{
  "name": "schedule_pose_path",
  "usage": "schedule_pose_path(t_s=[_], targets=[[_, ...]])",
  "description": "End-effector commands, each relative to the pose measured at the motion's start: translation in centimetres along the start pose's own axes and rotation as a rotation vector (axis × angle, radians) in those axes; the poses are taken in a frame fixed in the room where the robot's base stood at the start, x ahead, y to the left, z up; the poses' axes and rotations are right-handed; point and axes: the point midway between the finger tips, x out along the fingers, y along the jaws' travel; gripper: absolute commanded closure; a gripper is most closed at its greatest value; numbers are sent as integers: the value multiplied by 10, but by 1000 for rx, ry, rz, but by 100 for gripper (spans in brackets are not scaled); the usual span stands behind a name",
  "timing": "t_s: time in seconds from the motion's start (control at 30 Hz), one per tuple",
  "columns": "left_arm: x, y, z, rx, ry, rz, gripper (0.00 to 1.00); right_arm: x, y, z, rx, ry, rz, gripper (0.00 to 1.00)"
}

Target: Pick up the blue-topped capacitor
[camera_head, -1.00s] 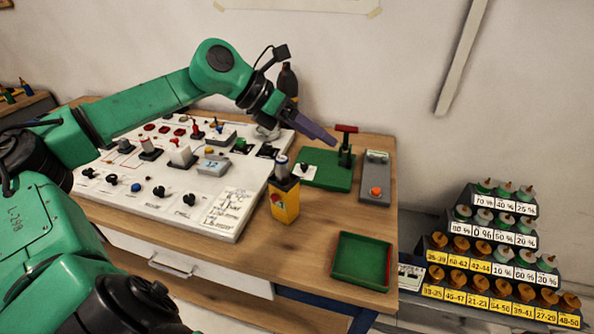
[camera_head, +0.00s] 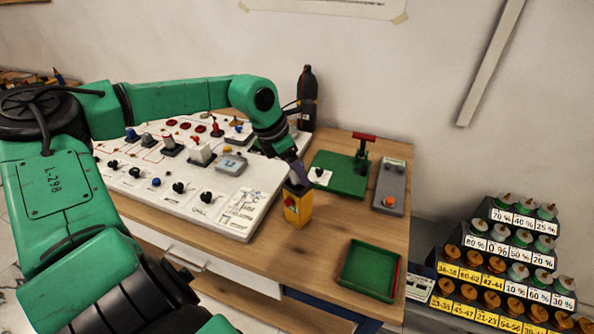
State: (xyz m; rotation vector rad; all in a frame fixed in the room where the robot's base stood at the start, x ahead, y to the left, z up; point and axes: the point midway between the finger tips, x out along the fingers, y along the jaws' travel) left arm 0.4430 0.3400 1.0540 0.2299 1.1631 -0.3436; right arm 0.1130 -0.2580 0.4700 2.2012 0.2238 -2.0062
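My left gripper (camera_head: 299,174) points down at the top of a yellow holder (camera_head: 297,206) on the wooden table. The fingers overlap the holder's dark opening, and the gap between them cannot be made out. A dark cylinder with a pale top stood in this holder in the earlier view; now the fingers hide it, and I cannot tell whether it is gripped or has a blue top. A small blue-topped part (camera_head: 131,134) stands on the white panel at the far left. My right gripper is not in view.
The white panel (camera_head: 222,222) with knobs and switches lies left of the holder. A green press (camera_head: 340,177) and a grey box with an orange button (camera_head: 391,187) stand to the right. A green tray (camera_head: 369,272) sits at the front right. A dark bottle (camera_head: 306,98) stands behind.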

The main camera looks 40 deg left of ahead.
Motion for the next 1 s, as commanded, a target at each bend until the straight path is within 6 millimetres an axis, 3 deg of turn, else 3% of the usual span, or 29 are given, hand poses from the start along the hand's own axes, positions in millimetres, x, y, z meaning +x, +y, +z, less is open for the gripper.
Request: schedule_pose_path(t_s=[0.27,0.47,0.5,0.83,1.0], targets=[[7,0,0,0,-2,0,20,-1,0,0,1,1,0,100],[7,0,0,0,-2,0,97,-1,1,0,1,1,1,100],[7,0,0,0,-2,0,100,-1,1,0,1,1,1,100],[2,0,2,0,-3,2,100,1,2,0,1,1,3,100],[-20,1,12,2,-5,4,100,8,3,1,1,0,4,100]])
